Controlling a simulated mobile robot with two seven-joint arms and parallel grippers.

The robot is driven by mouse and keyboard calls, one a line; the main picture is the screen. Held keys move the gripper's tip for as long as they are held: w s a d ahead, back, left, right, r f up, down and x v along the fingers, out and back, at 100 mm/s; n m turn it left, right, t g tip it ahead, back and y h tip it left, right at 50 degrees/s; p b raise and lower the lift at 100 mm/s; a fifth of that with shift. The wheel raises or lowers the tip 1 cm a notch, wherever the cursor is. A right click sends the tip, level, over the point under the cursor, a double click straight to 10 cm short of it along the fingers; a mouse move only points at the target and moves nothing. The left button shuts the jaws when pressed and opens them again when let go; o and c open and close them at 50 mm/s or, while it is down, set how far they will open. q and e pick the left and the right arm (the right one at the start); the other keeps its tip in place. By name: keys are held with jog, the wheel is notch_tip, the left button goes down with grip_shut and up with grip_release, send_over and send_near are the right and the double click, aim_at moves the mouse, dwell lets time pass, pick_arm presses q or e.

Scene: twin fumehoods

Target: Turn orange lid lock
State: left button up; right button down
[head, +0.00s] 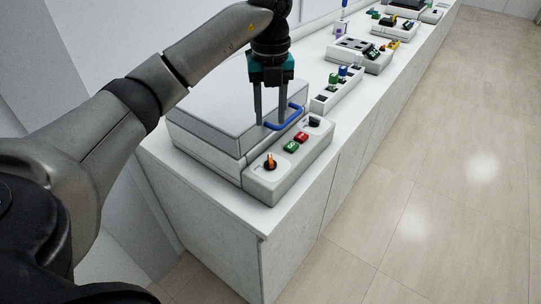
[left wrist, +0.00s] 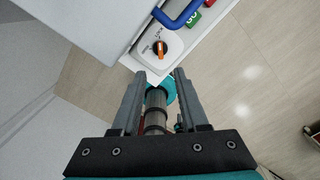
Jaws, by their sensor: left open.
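The orange lid lock (head: 270,161) is a small knob on a round white dial at the near left end of the device's front panel. It also shows in the left wrist view (left wrist: 160,47), beyond the fingertips. The device (head: 205,109) is a grey-white box with a closed lid and a blue handle (head: 285,119). My left gripper (head: 271,122) is open, fingers pointing down, above the lid beside the blue handle. In the left wrist view my left gripper (left wrist: 161,77) has a clear gap between its fingers and is apart from the knob. My right gripper is not in view.
Green (head: 290,147) and red (head: 302,137) buttons and a black knob (head: 314,122) share the panel. A white rack (head: 337,92) and other devices stand farther along the white counter (head: 262,222). The floor (head: 440,170) at right is clear.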

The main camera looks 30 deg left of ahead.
aim_at(270, 159)
pick_arm(q)
notch_tip(270, 159, down, 12)
jog(key=shift+b, duration=0.55)
grip_shut()
dwell(0.4)
